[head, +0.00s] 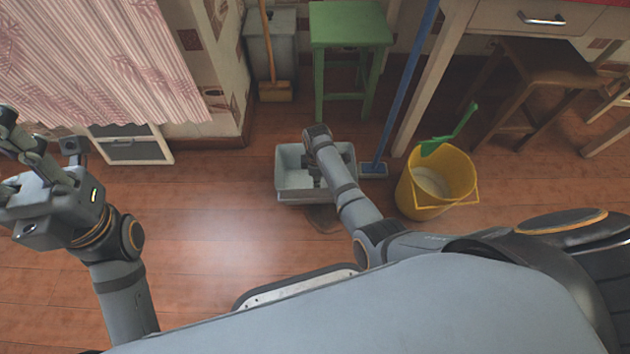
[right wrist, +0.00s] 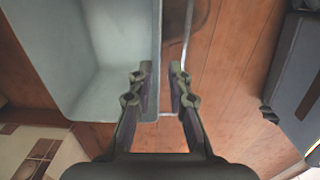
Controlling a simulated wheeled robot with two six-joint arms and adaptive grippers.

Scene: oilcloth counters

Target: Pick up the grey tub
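The grey tub (head: 291,184) stands on the wooden floor in the head view, open at the top. My right gripper (head: 316,178) reaches down over it, and its arm hides part of the tub. In the right wrist view the tub (right wrist: 118,50) fills the upper left. My right gripper (right wrist: 161,82) is open there, one finger on the inner side of the tub's wall and one outside, with a gap visible on the outer side. My left gripper (head: 42,140) is at the far left, fingers spread and empty, far from the tub.
A yellow bucket (head: 460,187) with a green brush (head: 450,136) stands right of the tub. A blue-handled mop (head: 407,85) leans close beside the tub. A green stool (head: 350,31) and a broom (head: 276,91) stand behind. The floor (head: 205,215) left of the tub is clear.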

